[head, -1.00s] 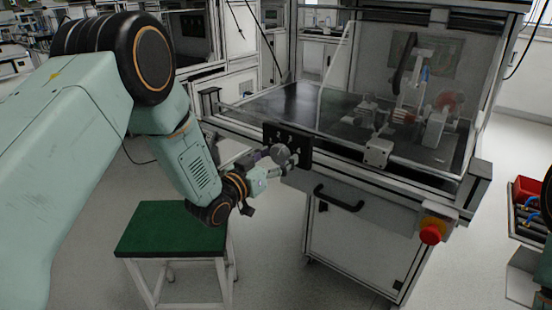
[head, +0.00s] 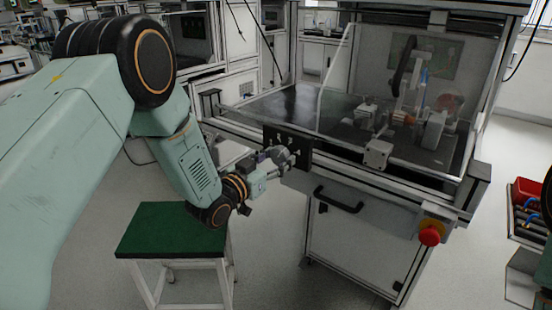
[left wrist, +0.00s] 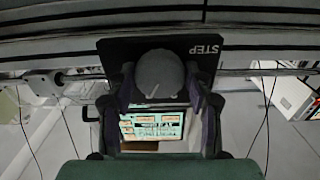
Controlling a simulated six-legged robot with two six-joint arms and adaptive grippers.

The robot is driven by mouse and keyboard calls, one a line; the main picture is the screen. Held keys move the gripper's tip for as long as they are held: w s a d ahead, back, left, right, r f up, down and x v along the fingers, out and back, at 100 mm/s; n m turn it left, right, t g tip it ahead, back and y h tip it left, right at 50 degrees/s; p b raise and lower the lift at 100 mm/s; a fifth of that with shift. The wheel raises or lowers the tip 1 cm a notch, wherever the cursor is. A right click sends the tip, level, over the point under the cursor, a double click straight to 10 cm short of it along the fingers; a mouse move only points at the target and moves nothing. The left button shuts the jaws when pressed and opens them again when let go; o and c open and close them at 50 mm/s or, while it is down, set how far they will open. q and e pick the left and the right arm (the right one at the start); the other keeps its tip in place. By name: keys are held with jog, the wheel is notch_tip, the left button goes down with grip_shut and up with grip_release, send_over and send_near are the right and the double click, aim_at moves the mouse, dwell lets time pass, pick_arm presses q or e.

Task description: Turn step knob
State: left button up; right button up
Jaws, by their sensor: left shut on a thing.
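The step knob (left wrist: 160,74) is a round grey knob with a pointer line, on a black panel (left wrist: 204,50) marked STEP in the left wrist view. In the head view the black panel (head: 271,137) sits on the front of the test bench, with the knob largely hidden by my gripper. My left gripper (head: 284,158) is at the panel. In the left wrist view its two fingers (left wrist: 160,88) stand on either side of the knob, shut on it. My right gripper is not in view.
Below the panel is a black handle (head: 338,198); a red emergency button (head: 430,235) sits at the right corner. A green-topped stool (head: 172,230) stands below my left arm.

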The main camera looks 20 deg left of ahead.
pick_arm(q)
jog(key=m+p, duration=0.1)
jog(key=m, duration=0.3)
jog(key=shift+m+p, duration=0.3)
jog(key=shift+m, duration=1.6)
jog(key=o, duration=1.1)
jog(key=shift+w, duration=0.1)
jog(key=shift+o, duration=0.4)
jog(key=v, duration=1.2)
